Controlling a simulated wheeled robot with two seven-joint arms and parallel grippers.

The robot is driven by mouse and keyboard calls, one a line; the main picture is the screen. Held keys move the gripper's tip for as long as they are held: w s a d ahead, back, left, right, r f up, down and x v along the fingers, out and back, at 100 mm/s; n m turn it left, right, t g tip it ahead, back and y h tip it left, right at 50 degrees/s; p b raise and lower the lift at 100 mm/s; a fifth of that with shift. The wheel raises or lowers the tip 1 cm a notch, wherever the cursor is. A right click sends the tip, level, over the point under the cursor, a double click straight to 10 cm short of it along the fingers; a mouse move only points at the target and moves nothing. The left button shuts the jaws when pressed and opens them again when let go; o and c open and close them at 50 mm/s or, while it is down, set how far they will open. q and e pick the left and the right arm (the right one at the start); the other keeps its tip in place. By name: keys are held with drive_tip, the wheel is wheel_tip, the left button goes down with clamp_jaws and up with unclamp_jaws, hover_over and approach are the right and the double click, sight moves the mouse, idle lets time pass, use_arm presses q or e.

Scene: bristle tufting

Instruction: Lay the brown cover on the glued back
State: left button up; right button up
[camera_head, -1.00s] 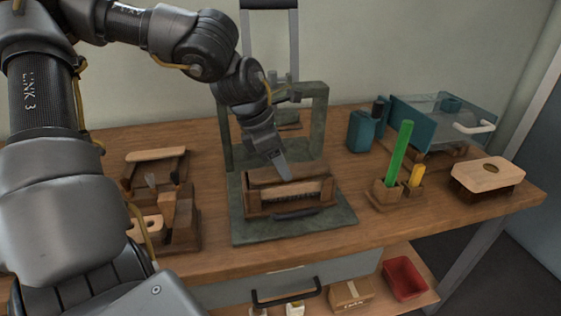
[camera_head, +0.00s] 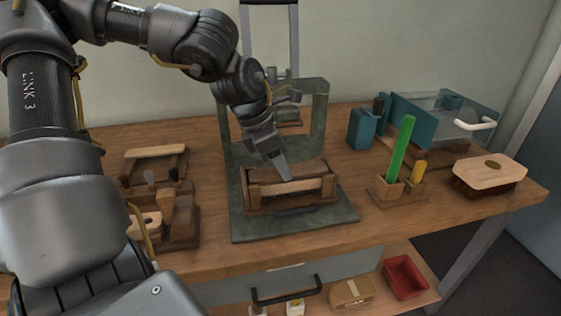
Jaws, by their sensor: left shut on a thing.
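The brown cover (camera_head: 298,169) is a flat brown wooden piece at the tip of my left gripper (camera_head: 283,170). The gripper is shut on it and points down from above. The cover lies on or just above a wooden holder (camera_head: 291,203) on the green press base; I cannot tell whether it touches what is beneath. The glued back is hidden under the cover. A pale wooden strip (camera_head: 287,187) shows at the holder's front. My right gripper is not in view.
The press's green frame (camera_head: 319,115) stands right behind the holder. A wooden rack with tools (camera_head: 160,200) is at the left. A green stick in a block (camera_head: 399,150), a teal bottle (camera_head: 361,130), a glass-sided box (camera_head: 445,118) and a finished brush (camera_head: 490,171) stand at the right.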

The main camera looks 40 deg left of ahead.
use_arm(q)
drive_tip(key=shift+f, duration=0.3)
drive_tip(key=o, duration=1.4)
drive_tip(key=shift+p+v, duration=2.7)
drive_tip(key=shift+v, duration=1.35)
